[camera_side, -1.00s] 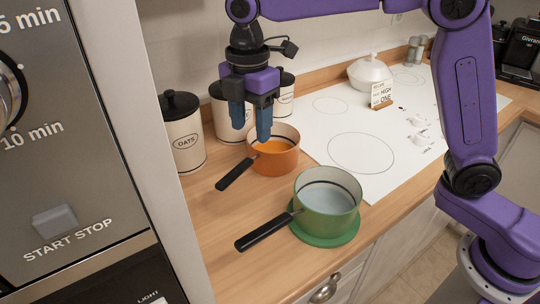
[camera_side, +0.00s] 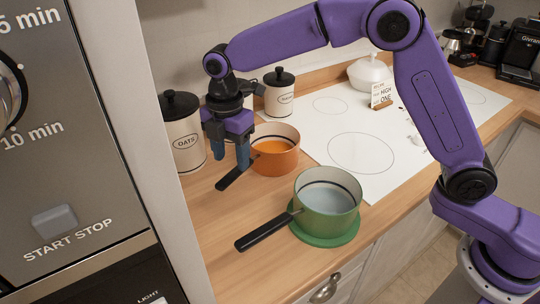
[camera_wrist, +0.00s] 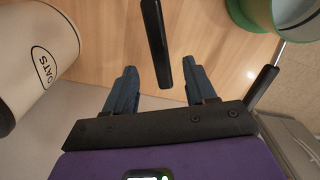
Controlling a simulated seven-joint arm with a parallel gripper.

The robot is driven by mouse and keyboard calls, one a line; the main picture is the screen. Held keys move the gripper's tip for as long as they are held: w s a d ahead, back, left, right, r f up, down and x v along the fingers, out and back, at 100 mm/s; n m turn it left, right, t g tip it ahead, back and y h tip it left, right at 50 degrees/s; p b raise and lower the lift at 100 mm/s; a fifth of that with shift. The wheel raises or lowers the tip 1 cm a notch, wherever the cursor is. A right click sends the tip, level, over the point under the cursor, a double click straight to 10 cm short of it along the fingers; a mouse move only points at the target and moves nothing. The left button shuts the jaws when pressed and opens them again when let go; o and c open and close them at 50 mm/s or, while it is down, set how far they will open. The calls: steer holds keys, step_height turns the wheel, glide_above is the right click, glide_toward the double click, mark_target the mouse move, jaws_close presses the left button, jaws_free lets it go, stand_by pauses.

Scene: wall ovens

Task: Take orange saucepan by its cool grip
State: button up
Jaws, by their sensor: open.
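The orange saucepan (camera_side: 276,160) stands on the wooden counter with orange contents, its black handle (camera_side: 232,179) pointing to the front left. My gripper (camera_side: 230,161) is open and points down over that handle. In the wrist view the black handle (camera_wrist: 156,42) reaches down from the top edge into the gap between the fingers of my gripper (camera_wrist: 160,68), with space on both sides. The pan's body is out of the wrist view. I cannot tell how far the fingertips are above the handle's height.
A green saucepan (camera_side: 327,204) on a green mat (camera_side: 318,240) stands in front right, its black handle (camera_side: 263,231) pointing left. The white hob (camera_side: 385,157) lies to the right.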

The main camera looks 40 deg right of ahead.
mark_target(236, 170)
step_height(236, 170, down, 2)
steer(key=shift+f, duration=0.2)
steer(key=f, duration=0.2)
steer(key=d+f, duration=0.1)
steer(key=shift+w+f, duration=0.15)
steer(key=shift+f, duration=0.95)
steer(key=shift+c, duration=0.3)
steer(key=shift+r, duration=0.1)
jaws_close()
